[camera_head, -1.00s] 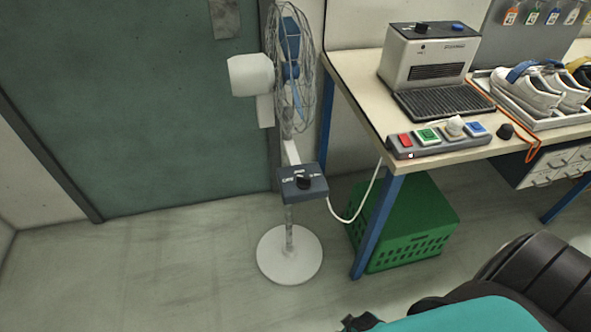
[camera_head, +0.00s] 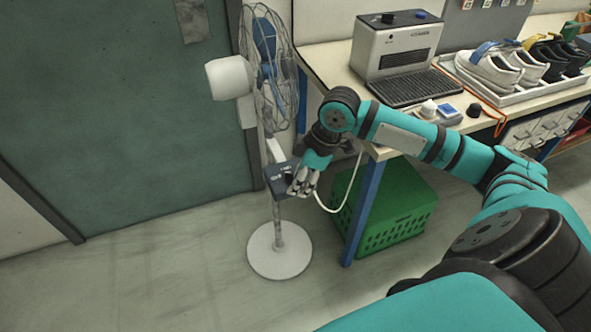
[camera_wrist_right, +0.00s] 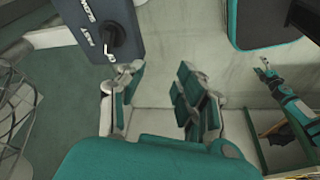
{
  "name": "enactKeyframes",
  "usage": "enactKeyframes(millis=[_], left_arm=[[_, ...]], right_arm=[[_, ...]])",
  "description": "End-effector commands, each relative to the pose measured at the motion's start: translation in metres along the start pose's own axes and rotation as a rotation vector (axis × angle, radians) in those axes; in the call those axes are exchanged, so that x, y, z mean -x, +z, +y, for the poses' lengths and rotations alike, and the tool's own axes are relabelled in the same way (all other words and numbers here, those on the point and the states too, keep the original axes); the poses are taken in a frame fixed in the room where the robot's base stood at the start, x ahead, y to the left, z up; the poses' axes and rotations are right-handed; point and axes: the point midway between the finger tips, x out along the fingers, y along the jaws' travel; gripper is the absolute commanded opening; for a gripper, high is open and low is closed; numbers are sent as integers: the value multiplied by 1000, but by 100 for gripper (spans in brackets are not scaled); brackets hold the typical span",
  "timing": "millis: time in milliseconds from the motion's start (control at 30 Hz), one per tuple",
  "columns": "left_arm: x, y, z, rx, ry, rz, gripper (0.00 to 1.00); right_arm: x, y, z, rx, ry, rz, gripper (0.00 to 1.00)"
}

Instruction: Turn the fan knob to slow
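The fan (camera_head: 280,250) stands on a round white base beside the table. Its dark blue control box (camera_head: 276,186) is on the pole. In the right wrist view the box carries white lettering and a black knob (camera_wrist_right: 112,37), whose light tip points toward the picture's bottom. My right gripper (camera_head: 302,188) is at the box's right side, partly covering it in the head view. In the right wrist view its fingers (camera_wrist_right: 160,76) are apart and empty, with the knob beyond the left finger. A teal arm with a small gripper, apparently my left (camera_wrist_right: 266,70), shows at the right; its opening is unclear.
The table (camera_head: 330,70) at the right bears a grey heater-like machine (camera_head: 397,40), a button strip and shoes (camera_head: 493,68). A green crate (camera_head: 400,205) stands below. A white cable (camera_head: 345,198) hangs beside my right gripper. Floor left of the fan is clear.

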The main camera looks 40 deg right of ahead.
Motion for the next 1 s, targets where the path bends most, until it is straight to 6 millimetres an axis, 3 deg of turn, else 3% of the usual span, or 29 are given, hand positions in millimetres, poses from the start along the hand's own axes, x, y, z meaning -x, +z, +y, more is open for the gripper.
enactKeyframes(millis=[100, 300, 433, 667, 1000], left_arm=[[0, -1, -1, 1, -2, 2, 68], [0, -4, -2, 0, -2, 7, 68], [0, -5, -2, -1, -2, 8, 68], [1, -5, -1, -4, -1, 7, 68], [4, -5, -1, -5, 0, 6, 68]], right_arm=[[39, 7, 32, -29, 17, 6, 35], [97, 16, 65, -87, 29, 47, 35], [109, 18, 72, -106, 28, 66, 35], [77, 15, 72, -106, 24, 67, 35], [2, 10, 74, -107, 25, 68, 35]])
